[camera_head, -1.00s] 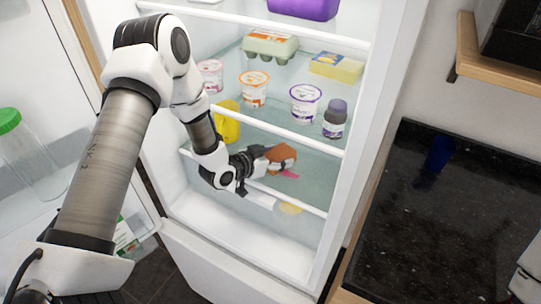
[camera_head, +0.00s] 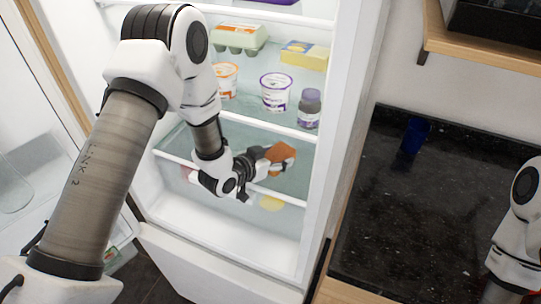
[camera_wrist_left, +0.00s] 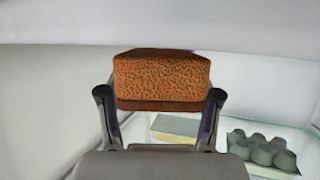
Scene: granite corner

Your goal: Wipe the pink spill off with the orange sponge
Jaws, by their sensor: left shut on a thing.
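The orange sponge (camera_head: 281,152) is held over the lower glass shelf (camera_head: 290,183) of the open fridge. My left gripper (camera_head: 266,159) reaches in from the left and is shut on it. In the left wrist view the sponge (camera_wrist_left: 160,78) sits between the two fingers of my left gripper (camera_wrist_left: 160,98), its darker underside towards me. I cannot tell whether the sponge touches the shelf. No pink spill can be made out on the shelf now; the sponge and gripper cover part of it. My right gripper is out of view; only part of my right arm shows at the right edge.
The fridge's side wall lies close right of the sponge. A blue cup (camera_head: 414,135) stands on the dark counter (camera_head: 400,215).

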